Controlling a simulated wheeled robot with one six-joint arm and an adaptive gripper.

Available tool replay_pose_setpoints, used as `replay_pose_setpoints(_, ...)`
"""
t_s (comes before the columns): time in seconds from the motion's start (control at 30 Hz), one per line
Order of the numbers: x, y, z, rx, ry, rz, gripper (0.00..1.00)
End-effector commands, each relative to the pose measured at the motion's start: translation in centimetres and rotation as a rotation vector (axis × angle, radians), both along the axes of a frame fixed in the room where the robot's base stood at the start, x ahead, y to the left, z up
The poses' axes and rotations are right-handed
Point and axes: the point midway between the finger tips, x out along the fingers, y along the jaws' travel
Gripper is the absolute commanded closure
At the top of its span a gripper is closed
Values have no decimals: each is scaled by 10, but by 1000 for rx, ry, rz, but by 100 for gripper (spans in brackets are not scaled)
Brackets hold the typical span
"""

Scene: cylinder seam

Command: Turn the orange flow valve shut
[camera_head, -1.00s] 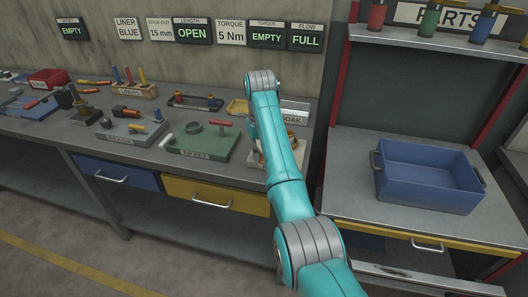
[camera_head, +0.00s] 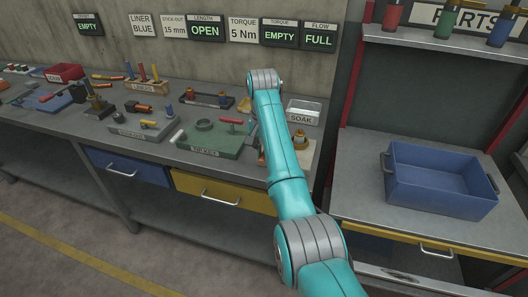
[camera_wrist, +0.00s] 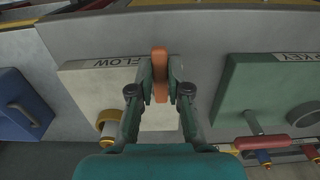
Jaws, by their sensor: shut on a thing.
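The orange flow valve handle (camera_wrist: 160,62) stands upright in the wrist view at the edge of a pale board (camera_wrist: 85,85) marked FLOW. My gripper (camera_wrist: 160,78) has its two fingers closed on either side of the handle. In the head view my arm hides the gripper and the valve; part of the pale board (camera_head: 306,160) and a brass fitting (camera_head: 300,139) show beside the arm. The flow sign (camera_head: 318,38) on the wall reads FULL.
A green board (camera_wrist: 250,90) lies right of the FLOW board in the wrist view, with a red-handled part (camera_wrist: 262,142) near it. In the head view, a SOAK tray (camera_head: 303,113) stands behind the valve area. A blue bin (camera_head: 440,180) sits on the right bench.

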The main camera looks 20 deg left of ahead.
Motion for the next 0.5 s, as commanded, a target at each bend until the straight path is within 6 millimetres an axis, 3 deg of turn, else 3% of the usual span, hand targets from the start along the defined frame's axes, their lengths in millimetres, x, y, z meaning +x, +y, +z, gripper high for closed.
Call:
replay_pose_setpoints(0.4, 0, 0, 0, 1, -2, -8, 100)
replay_pose_setpoints(0.43, 0, 0, 0, 1, -2, -8, 81)
replay_pose_setpoints(0.5, 0, 0, 0, 1, -2, -7, 64)
